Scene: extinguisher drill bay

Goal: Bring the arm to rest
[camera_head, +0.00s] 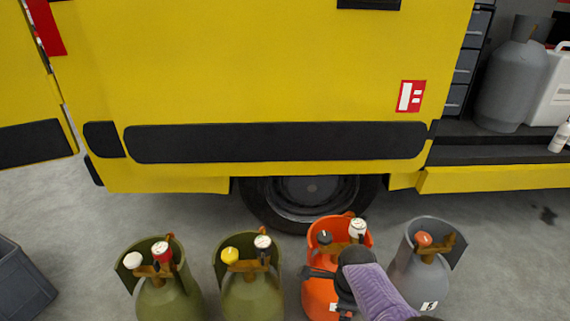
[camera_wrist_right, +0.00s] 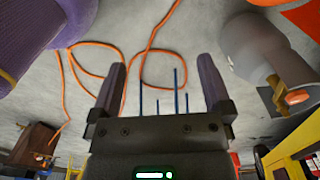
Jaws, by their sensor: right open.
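My right arm comes in at the bottom right of the head view. Its gripper (camera_head: 326,288) is in front of the orange gas cylinder (camera_head: 315,232) and hides part of its body; I cannot tell whether they touch. In the right wrist view the gripper (camera_wrist_right: 160,82) shows its two purple fingers spread apart, with nothing between them but floor behind. My left gripper is not in view.
Two olive cylinders (camera_head: 165,300) (camera_head: 250,300) stand left of the orange one, and a grey cylinder (camera_head: 415,280) stands right. The yellow truck (camera_head: 270,70) is behind them. A grey crate (camera_head: 22,285) is at far left. An orange hose (camera_wrist_right: 142,70) lies on the floor.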

